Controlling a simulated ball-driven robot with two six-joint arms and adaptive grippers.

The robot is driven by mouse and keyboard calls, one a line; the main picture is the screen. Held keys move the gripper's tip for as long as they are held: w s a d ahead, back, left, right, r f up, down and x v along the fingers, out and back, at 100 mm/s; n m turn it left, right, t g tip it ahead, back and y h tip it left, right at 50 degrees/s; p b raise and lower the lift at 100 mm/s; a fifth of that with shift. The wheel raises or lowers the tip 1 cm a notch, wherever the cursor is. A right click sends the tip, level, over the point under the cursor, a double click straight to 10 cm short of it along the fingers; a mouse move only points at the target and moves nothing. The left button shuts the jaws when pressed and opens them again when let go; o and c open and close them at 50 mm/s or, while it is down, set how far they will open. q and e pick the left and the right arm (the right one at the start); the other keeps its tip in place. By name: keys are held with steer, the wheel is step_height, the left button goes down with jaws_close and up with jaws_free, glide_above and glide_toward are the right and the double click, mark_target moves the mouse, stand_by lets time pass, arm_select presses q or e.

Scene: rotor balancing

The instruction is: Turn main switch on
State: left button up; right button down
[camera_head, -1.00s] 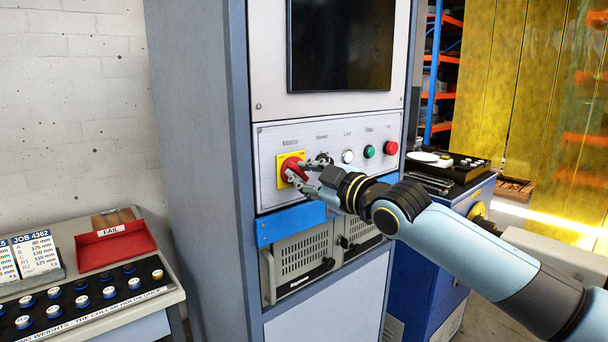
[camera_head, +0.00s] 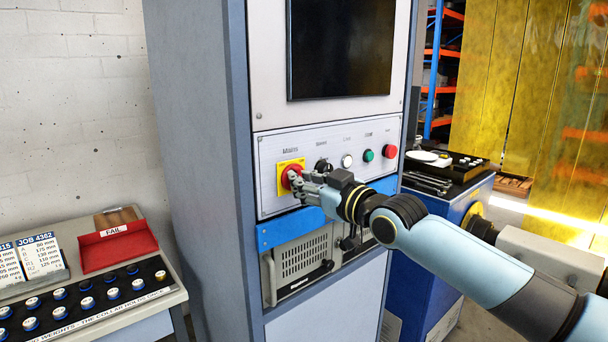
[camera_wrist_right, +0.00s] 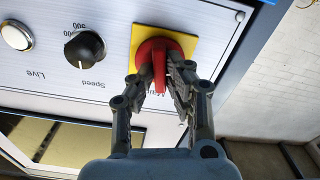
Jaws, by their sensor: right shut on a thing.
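The main switch (camera_head: 287,170) is a red rotary knob on a yellow square plate, under the word Mains at the left of the cabinet's control panel. My right gripper (camera_head: 296,180) reaches it from the lower right and covers part of the knob. In the right wrist view the red handle (camera_wrist_right: 159,66) stands between the two fingers of my right gripper (camera_wrist_right: 163,78), which are closed on it. The knob's exact setting is hard to read behind the fingers. My left gripper is not in view.
Right of the switch are a black Speed knob (camera_head: 323,166), a white button (camera_head: 347,161), a green button (camera_head: 368,155) and a red button (camera_head: 389,151). A dark screen (camera_head: 340,50) sits above. A red FAIL tray (camera_head: 118,250) stands on the left bench.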

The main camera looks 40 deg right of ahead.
steer(key=m+p, duration=0.2)
steer(key=m, duration=0.9)
steer(key=shift+d+f+p, duration=0.1)
steer(key=shift+p, duration=0.3)
steer(key=shift+m, duration=0.5)
steer(key=c, duration=1.3)
jaws_free()
steer(key=shift+c, duration=0.2)
step_height(320, 180, up, 10)
